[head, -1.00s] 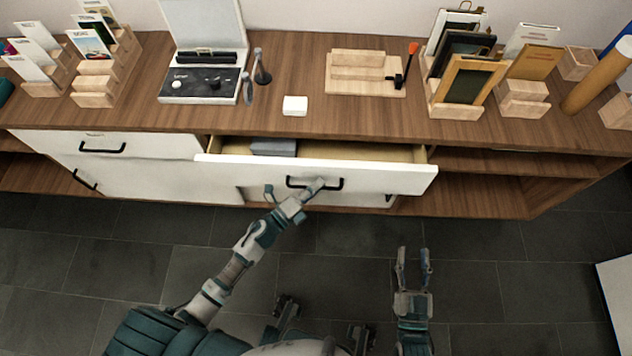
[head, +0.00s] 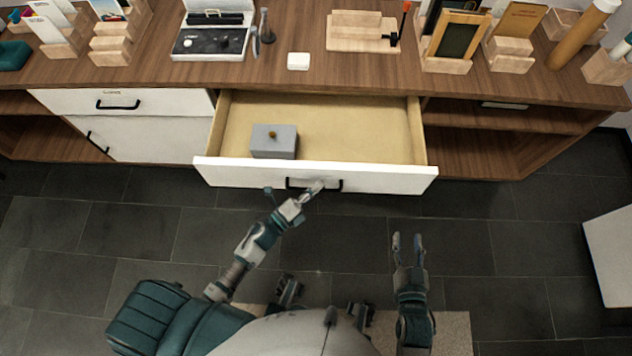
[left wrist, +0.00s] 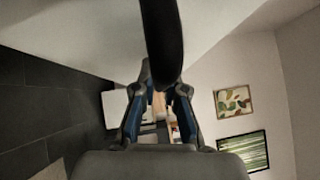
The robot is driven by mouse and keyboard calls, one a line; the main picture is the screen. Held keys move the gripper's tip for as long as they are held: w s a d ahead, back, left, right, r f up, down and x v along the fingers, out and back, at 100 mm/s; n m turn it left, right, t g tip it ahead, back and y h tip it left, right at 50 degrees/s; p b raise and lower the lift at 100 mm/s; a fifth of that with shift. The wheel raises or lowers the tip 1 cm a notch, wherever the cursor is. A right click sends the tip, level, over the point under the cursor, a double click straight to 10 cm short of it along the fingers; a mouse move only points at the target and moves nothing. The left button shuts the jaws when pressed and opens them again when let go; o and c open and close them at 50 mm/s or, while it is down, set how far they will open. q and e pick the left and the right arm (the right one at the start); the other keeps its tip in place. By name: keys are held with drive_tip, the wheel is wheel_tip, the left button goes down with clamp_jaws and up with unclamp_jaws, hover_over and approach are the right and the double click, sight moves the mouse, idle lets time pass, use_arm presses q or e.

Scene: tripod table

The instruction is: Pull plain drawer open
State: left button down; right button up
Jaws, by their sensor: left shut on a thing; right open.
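The plain white drawer (head: 390,179) stands well out of the wooden cabinet in the head view, its pale inside showing. Its black handle (head: 338,185) is on the front panel. My left gripper (head: 314,188) is shut on the handle. In the left wrist view the dark handle bar (left wrist: 163,40) runs between the fingers of my left gripper (left wrist: 160,92). My right gripper (head: 407,240) is open and empty, over the floor in front of the drawer.
A grey box (head: 274,141) with a small knob sits inside the drawer at the left. Another white drawer (head: 150,101) is shut at the left. The countertop (head: 290,85) holds card racks, frames and a white block.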

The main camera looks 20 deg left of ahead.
use_arm(q)
drive_tip(key=shift+s+f, duration=0.1)
drive_tip(key=shift+f, duration=0.2)
drive_tip(key=c, duration=1.5)
unclamp_jaws()
drive_tip(key=shift+r, duration=0.15)
drive_tip(key=v, duration=1.2)
drive_tip(key=shift+a, duration=0.1)
drive_tip(key=shift+r, duration=0.15)
